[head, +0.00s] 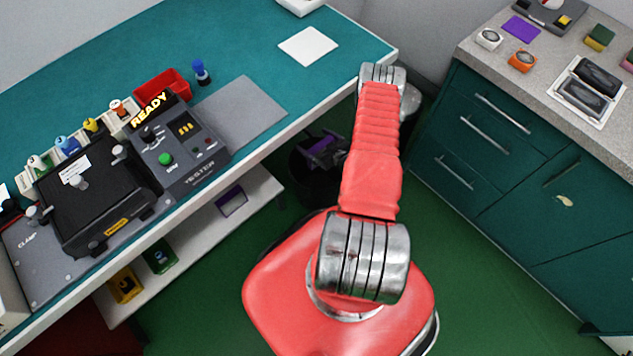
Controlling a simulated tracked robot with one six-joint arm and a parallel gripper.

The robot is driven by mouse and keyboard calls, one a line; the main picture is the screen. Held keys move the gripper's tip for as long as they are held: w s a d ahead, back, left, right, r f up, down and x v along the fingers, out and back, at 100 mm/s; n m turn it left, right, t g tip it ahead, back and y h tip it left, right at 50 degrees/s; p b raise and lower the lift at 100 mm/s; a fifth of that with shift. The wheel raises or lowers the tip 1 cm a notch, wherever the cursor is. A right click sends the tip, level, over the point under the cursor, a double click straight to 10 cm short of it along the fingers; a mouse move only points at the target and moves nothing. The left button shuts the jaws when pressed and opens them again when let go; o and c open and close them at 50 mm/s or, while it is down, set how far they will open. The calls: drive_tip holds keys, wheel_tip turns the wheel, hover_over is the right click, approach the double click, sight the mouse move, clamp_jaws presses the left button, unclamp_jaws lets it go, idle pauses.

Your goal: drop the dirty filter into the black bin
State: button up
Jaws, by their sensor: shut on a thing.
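The black bin (298,180) stands on the green floor between the teal bench and the drawer cabinet, partly covered by my red arm. A small purple and dark piece, which looks like the dirty filter (321,146), shows at the bin's mouth, left of my arm. My gripper (337,137) is mostly hidden behind my arm; only dark parts beside the purple piece seem to show. It is shut on that piece. I cannot tell whether the piece touches the bin or is held above it.
The teal bench (240,55) at left carries a black clamp fixture (95,195), a tester (180,145) reading READY, and a red tray (162,86). A white shelf (262,190) lies below. The cabinet (520,150) at right bounds the green floor.

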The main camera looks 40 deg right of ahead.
drive_tip(key=shift+f, duration=1.7)
drive_tip(key=o, duration=0.9)
drive_tip(key=v, duration=1.3)
drive_tip(key=shift+s+r, duration=0.15)
drive_tip(key=shift+s, duration=0.15)
